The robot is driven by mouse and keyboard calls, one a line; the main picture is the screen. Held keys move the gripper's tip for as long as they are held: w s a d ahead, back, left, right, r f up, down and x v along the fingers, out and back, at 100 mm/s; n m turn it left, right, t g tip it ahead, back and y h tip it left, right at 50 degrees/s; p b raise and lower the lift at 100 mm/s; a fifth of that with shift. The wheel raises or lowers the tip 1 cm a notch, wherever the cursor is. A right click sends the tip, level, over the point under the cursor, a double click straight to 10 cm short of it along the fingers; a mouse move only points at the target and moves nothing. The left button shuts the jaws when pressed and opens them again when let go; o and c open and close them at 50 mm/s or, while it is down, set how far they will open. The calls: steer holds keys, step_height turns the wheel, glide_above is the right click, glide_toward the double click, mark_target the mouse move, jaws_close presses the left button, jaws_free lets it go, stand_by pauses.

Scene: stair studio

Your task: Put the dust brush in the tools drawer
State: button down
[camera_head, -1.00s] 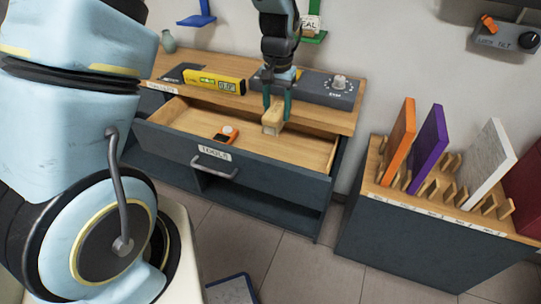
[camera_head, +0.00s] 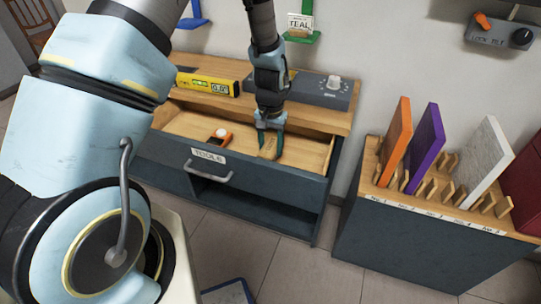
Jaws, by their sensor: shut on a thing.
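The tools drawer (camera_head: 196,125) is pulled open, with a label and a grey handle on its dark front. My gripper (camera_head: 268,141) points down into the right part of the drawer. It is shut on the dust brush (camera_head: 268,152), of which a tan wooden block shows between and below the fingers. The brush is low inside the drawer; I cannot tell whether it touches the drawer floor.
A yellow level (camera_head: 209,85) and a grey box with a knob (camera_head: 325,90) stand on the cabinet top behind the drawer. A rack (camera_head: 375,160) with several coloured panels stands at the right. The drawer's left part has free room.

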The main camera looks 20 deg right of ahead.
steer(key=shift+f+p, duration=0.3)
steer(key=shift+f, duration=1.75)
steer(key=shift+f, duration=0.1)
steer(key=shift+c, duration=1.3)
jaws_free()
